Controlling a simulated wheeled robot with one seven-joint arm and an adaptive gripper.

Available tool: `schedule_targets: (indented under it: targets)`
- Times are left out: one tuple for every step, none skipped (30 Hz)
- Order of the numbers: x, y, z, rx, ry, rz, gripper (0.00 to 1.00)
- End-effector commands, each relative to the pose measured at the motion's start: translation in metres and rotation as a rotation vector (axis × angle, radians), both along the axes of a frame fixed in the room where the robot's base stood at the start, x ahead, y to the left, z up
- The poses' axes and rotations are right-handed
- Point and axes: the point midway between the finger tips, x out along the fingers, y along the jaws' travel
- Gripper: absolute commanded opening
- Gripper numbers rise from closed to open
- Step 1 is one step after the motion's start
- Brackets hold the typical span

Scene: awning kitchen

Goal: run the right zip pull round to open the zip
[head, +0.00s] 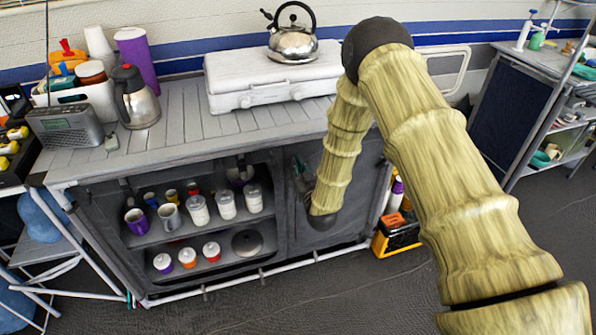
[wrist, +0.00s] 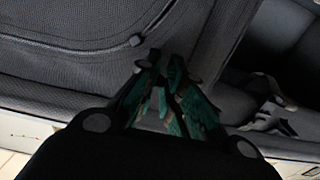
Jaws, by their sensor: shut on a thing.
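The grey fabric front of the right compartment (head: 358,180) hangs closed beneath the counter in the head view. My gripper (wrist: 164,62) has teal, patterned fingers that come together at the fabric. They are shut on what appears to be the right zip pull, which the fingertips mostly hide. In the head view my gripper (head: 299,170) is at the panel's upper left, partly hidden by my arm.
The left compartment is open, with mugs and jars on its shelves (head: 228,225). A white stove case (head: 228,85) with a kettle (head: 293,42) stands on the counter (head: 180,125). An orange and black box (head: 396,236) sits on the floor right of the unit. Floor in front is clear.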

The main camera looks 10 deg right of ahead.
Motion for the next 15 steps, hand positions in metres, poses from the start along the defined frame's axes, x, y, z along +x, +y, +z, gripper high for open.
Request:
schedule_targets:
  targets:
    - [-0.0001, 0.0003, 0.0027, 0.0, -0.002, 0.0, 0.0]
    - [-0.0001, 0.0003, 0.0032, 0.0, -0.002, 0.0, 0.0]
    - [0.0, 0.0002, 0.0036, 0.0, -0.002, 0.0, 0.0]
    - [0.0001, 0.0002, 0.0038, 0.0, -0.003, 0.0, 0.0]
    - [0.0002, 0.0001, 0.004, 0.0, -0.003, 0.0, 0.0]
    - [0.0003, 0.0, 0.0041, 0.001, -0.004, 0.0, 0.0]
    - [0.0004, 0.0001, 0.0043, 0.001, -0.004, 0.0, 0.0]
    - [0.0005, 0.0, 0.0045, 0.001, -0.004, 0.0, 0.0]
    - [0.0006, -0.0001, 0.0047, 0.001, -0.005, 0.0, 0.0]
    - [0.0007, -0.0001, 0.0049, 0.001, -0.005, 0.0, 0.0]
    - [0.0008, -0.0001, 0.005, 0.001, -0.005, 0.0, 0.0]
    - [0.0009, -0.0002, 0.0052, 0.001, -0.006, 0.0, 0.11]
    - [0.0009, -0.0002, 0.0053, 0.001, -0.006, 0.0, 0.17]
    - [0.001, -0.0002, 0.0053, 0.001, -0.006, 0.0, 0.22]
    - [0.001, -0.0003, 0.0052, 0.001, -0.005, -0.001, 0.29]
